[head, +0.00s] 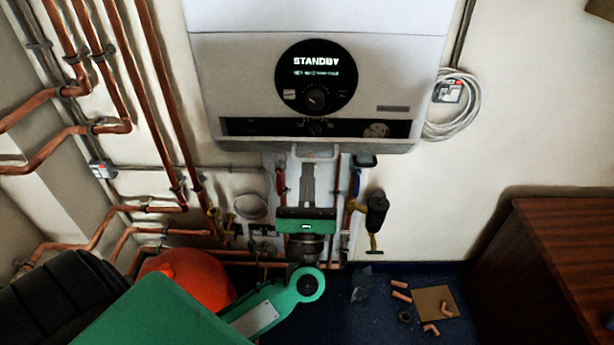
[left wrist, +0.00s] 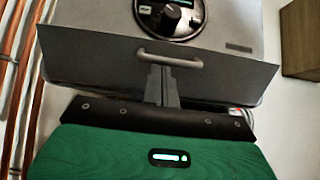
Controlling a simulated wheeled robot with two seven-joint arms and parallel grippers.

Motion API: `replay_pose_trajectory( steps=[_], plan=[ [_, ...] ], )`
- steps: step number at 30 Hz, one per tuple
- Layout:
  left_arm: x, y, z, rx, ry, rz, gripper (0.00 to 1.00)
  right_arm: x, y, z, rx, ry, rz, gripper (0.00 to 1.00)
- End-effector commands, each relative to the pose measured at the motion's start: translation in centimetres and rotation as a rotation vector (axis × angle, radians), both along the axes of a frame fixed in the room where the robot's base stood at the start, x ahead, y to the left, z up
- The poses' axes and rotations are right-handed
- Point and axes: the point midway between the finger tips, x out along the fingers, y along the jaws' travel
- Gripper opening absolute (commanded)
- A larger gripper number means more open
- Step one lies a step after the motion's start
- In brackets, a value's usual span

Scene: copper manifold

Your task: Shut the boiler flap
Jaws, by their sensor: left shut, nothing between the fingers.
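The boiler (head: 230,80) hangs on the wall, and its round display reads STANDBY. Its flap (head: 240,146) is open: a dark recess (head: 340,128) with small controls shows above it. In the left wrist view the flap is a wide grey panel (left wrist: 90,62) with a pale bar handle (left wrist: 170,60). The handle (head: 315,153) also shows in the head view. My left gripper (head: 308,168) points up from below at the flap, fingers together and empty. In the left wrist view its fingertips (left wrist: 158,68) are just below the handle; I cannot tell whether they touch. My right gripper is not in view.
Copper pipes (head: 165,100) run along the left wall. A red round vessel (head: 195,275) stands at lower left. A black and brass valve (head: 376,212) hangs right of my gripper. A wooden cabinet (head: 545,270) stands at right. Loose copper fittings and a cardboard piece (head: 436,300) lie on the floor.

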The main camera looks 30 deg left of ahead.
Motion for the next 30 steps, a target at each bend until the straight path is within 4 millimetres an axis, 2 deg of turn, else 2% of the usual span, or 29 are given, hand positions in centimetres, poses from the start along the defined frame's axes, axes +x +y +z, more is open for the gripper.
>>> replay_pose_trajectory(
  steps=[1, 3, 9, 12, 18, 30],
  plan=[
    [-0.1, 0.0, 1.5, -0.028, 0.038, 0.000, 0.00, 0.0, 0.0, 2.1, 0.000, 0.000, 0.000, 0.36],
    [0.0, 0.0, 2.1, -0.062, 0.093, 0.000, 0.00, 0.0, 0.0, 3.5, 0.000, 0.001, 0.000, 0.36],
    [0.3, 0.2, 3.3, -0.156, 0.242, 0.000, 0.00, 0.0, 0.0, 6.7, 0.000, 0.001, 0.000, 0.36],
    [0.5, 0.4, 3.7, -0.200, 0.307, 0.000, 0.00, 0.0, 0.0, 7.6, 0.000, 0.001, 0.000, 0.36],
    [1.0, 0.6, 4.2, -0.190, 0.308, 0.000, 0.00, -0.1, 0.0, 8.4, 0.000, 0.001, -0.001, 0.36],
    [1.5, 0.9, 4.8, -0.188, 0.308, 0.001, 0.00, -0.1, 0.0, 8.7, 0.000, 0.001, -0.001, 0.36]
  ],
)
